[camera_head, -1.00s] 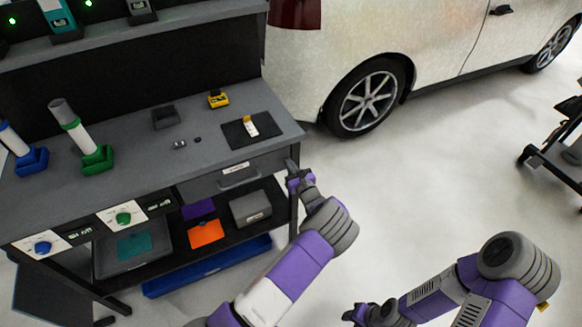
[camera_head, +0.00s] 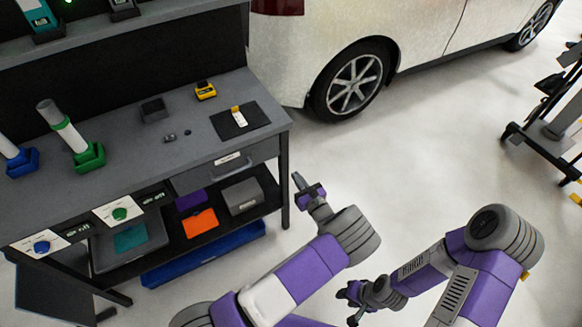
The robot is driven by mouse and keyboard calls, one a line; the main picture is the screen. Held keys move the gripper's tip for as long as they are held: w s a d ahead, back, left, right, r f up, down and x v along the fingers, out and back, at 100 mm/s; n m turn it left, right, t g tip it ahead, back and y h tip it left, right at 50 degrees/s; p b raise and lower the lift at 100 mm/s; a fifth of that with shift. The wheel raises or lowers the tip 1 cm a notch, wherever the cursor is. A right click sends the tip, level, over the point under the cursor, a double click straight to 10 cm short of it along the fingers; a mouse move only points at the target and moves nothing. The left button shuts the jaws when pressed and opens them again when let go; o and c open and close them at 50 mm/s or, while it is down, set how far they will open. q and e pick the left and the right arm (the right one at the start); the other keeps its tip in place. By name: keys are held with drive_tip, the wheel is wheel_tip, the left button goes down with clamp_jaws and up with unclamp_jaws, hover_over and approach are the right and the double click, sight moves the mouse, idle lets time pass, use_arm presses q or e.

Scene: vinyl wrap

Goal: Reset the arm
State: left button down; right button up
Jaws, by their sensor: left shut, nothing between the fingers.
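My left gripper (camera_head: 299,180) is shut and empty. It points up and left, over the floor just right of the workbench (camera_head: 190,160), apart from the bench's right front leg. My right gripper (camera_head: 345,302) hangs low over the floor near the bottom centre, pointing left. Its fingers are small and dark here, so I cannot tell whether they are open or shut.
On the bench lie a dark mat (camera_head: 250,118) with a small white and yellow item, a yellow tool (camera_head: 205,91), a dark tray (camera_head: 154,110) and a green holder (camera_head: 89,157) with a white roll. A white car (camera_head: 420,30) stands behind. The floor between is clear.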

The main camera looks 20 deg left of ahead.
use_arm(q)
drive_tip(key=shift+s+d+f, duration=0.1)
drive_tip(key=shift+s+d, duration=0.2)
drive_tip(key=s+a+f+n+g+h, duration=0.2)
drive_tip(key=s+a+f+n+g, duration=0.25)
drive_tip(key=s+f+g, duration=0.5)
drive_tip(key=s+a+f+n+g+h, duration=0.2)
drive_tip(key=s+a+f+n+g, duration=0.3)
drive_tip(key=s, duration=0.7)
drive_tip(key=s+d+f+n+g+h, duration=0.2)
drive_tip(key=s+d+n+g+h, duration=0.1)
drive_tip(key=s+d+n+h, duration=0.7)
drive_tip(key=w+d+r+n+t+h, duration=0.2)
drive_tip(key=d+r+n+t+h, duration=0.1)
drive_tip(key=n, duration=0.7)
drive_tip(key=shift+w+d+r+t+p, duration=0.15)
drive_tip(key=shift+d+r+t+p, duration=0.15)
drive_tip(key=shift+r+t, duration=0.75)
